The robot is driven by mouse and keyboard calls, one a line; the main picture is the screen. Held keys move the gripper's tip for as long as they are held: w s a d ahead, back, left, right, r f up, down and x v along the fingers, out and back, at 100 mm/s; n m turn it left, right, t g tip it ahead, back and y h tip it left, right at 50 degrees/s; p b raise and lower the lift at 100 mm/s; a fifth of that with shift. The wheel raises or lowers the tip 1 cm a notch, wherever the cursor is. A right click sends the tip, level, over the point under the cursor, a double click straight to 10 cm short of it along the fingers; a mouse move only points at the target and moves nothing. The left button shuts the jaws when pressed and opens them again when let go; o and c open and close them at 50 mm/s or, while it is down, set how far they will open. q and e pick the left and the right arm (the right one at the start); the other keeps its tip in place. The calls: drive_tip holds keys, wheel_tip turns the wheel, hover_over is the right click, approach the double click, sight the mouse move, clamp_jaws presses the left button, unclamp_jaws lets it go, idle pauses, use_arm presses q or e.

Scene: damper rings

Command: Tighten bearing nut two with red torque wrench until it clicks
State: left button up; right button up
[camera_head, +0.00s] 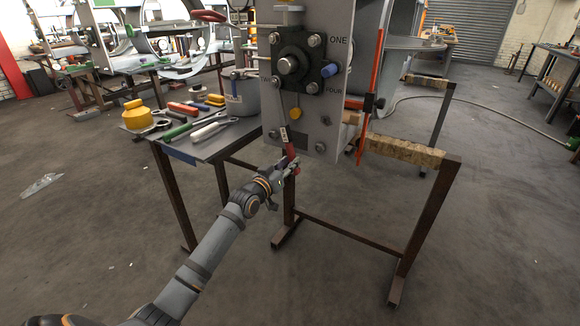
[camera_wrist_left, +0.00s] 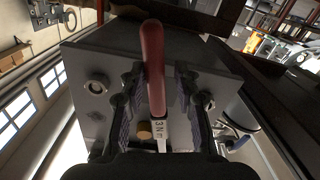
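The red torque wrench (camera_head: 289,150) has a red handle and a pale labelled part, and is upright in front of the lower edge of the grey bearing plate (camera_head: 318,130). My left gripper (camera_head: 287,170) is at its handle. In the left wrist view the fingers stand on either side of the red handle (camera_wrist_left: 153,65), with gaps visible. A label starting with "3 N" shows below the handle. The black bearing housing (camera_head: 290,63) carries nuts at its corners. My right gripper is out of view.
A side table (camera_head: 205,150) at left holds several wrenches, a yellow container (camera_head: 137,115) and a grey pot (camera_head: 240,97). A brown stand with a padded bar (camera_head: 400,150) is right of the plate. Open floor lies in front.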

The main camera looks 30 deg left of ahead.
use_arm(q)
drive_tip(key=shift+a+f+m+b, duration=0.2)
drive_tip(key=shift+a+m+b, duration=0.1)
drive_tip(key=shift+a+b, duration=0.3)
drive_tip(key=shift+a+b, duration=0.35)
drive_tip(key=shift+b, duration=0.05)
drive_tip(key=shift+w+a+f+m+b, duration=0.1)
drive_tip(key=shift+a+m+b, duration=0.25)
drive_tip(key=shift+b, duration=0.2)
drive_tip(key=shift+w+a+f+m+b, duration=0.1)
drive_tip(key=shift+a+m+b, duration=0.15)
drive_tip(key=shift+a+b, duration=0.25)
drive_tip(key=shift+a+b, duration=0.25)
drive_tip(key=shift+b, duration=0.15)
drive_tip(key=shift+a+m+b, duration=0.3)
drive_tip(key=shift+a+b, duration=0.2)
drive_tip(key=shift+b, duration=0.2)
drive_tip(key=shift+a, duration=0.15)
drive_tip(key=shift+s+d+r+n+p, duration=0.15)
drive_tip(key=shift+d+n+p, duration=0.65)
drive_tip(key=shift+d+p, duration=1.35)
